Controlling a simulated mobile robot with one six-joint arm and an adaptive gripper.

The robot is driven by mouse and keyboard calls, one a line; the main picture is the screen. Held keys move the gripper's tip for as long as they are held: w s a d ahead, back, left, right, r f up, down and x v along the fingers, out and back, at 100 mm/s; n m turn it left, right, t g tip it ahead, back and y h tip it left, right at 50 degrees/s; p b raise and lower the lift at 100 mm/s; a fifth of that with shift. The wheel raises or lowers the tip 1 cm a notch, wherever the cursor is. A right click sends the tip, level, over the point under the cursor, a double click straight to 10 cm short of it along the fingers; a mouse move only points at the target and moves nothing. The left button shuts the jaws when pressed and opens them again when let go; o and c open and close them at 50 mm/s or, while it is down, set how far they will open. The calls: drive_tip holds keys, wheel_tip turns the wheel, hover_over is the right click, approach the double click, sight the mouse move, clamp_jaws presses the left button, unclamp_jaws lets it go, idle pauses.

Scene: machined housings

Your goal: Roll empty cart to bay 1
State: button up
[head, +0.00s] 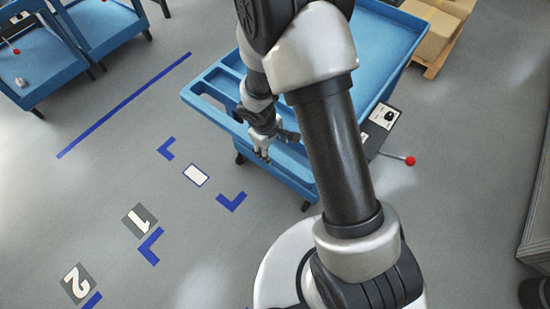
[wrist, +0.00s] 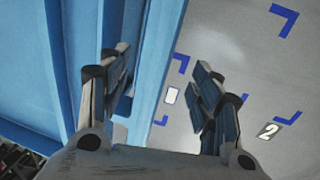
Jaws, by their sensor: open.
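The blue cart (head: 375,40) stands right of centre in the head view, partly behind my arm. The visible part of its top tray is bare. My gripper (head: 265,157) is open at the cart's near left end, by its edge. In the wrist view, my open gripper (wrist: 165,80) has a blue rail of the cart (wrist: 155,55) running between its fingers; contact cannot be told. The number 1 floor tile (head: 140,219) lies left of the cart, beside blue corner marks (head: 150,246). A white floor plate with a blue outline (head: 196,175) lies between other corner marks.
A red-knobbed lever (head: 410,161) and a dark control box (head: 384,121) stick out at the cart's right. The number 2 tile (head: 77,283) lies lower left. Loaded blue carts (head: 45,70) stand upper left, beyond a blue line (head: 125,105). Cartons (head: 430,30) sit on a pallet upper right.

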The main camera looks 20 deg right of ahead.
sight(275, 156)
drive_tip(key=f+b, duration=0.1)
drive_tip(key=f, duration=0.2)
drive_tip(key=d+f+b, duration=0.1)
drive_tip(key=f, duration=0.2)
drive_tip(key=w+f+b, duration=0.1)
drive_tip(key=f+b, duration=0.1)
drive_tip(key=f, duration=0.1)
drive_tip(key=shift+w+d+f, duration=0.1)
drive_tip(key=shift+d+f, duration=0.1)
drive_tip(key=shift+d, duration=0.05)
drive_tip(key=shift+c, duration=0.2)
clamp_jaws()
